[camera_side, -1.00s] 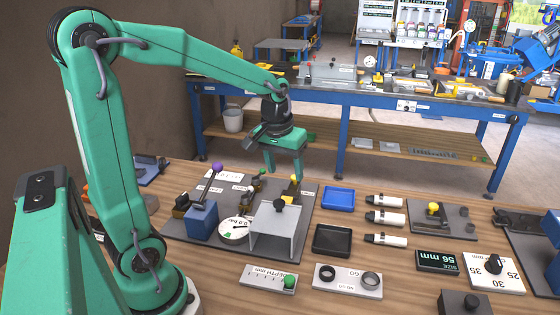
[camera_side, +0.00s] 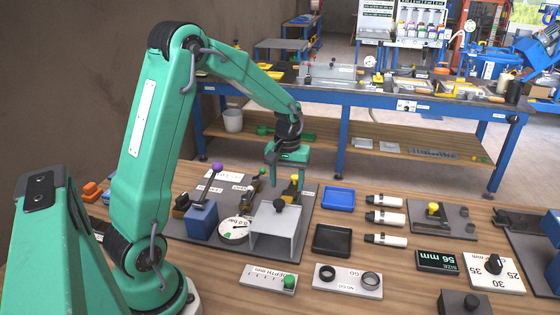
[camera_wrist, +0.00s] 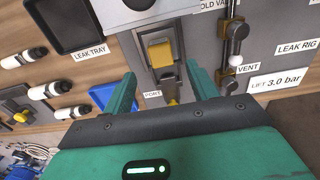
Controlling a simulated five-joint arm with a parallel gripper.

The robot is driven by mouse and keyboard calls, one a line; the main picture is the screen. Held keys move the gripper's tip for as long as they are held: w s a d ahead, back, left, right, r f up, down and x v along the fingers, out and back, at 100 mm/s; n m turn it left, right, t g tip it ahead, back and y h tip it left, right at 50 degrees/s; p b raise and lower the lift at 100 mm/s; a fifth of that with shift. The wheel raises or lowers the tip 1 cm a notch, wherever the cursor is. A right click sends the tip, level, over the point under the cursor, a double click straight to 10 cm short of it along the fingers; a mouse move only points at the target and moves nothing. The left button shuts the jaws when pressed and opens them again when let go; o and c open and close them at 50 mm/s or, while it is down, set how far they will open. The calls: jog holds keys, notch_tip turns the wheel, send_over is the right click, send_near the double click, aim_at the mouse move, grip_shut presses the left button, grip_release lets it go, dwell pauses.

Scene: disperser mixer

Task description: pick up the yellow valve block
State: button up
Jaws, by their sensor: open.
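A yellow block (camera_wrist: 160,52) sits in a grey holder on the grey leak rig plate, near the PORT label in the wrist view. A second yellow part (camera_wrist: 172,88) shows just below it in that view. In the side view a yellow part (camera_side: 294,185) stands at the back right of the plate; I cannot tell which of the two it is. My gripper (camera_side: 286,170) is above this area, pointing down, open and empty. In the wrist view its fingers (camera_wrist: 162,74) appear on either side of the yellow parts, apart from them.
A grey bracket (camera_side: 275,233) with a black knob stands in front of the yellow part. A blue tray (camera_side: 338,198) and a black tray (camera_side: 332,240) lie to the right. A blue block with a purple-knobbed lever (camera_side: 202,222) and a dial (camera_side: 234,230) stand left.

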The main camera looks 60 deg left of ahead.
aim_at(286, 199)
jog(key=shift+f, duration=1.1)
jog(key=shift+f, duration=0.1)
jog(key=shift+s+f, duration=0.1)
jog(key=shift+f, duration=2.4)
jog(key=c, duration=1.2)
jog(key=shift+r, duration=0.1)
jog(key=shift+r, duration=4.95)
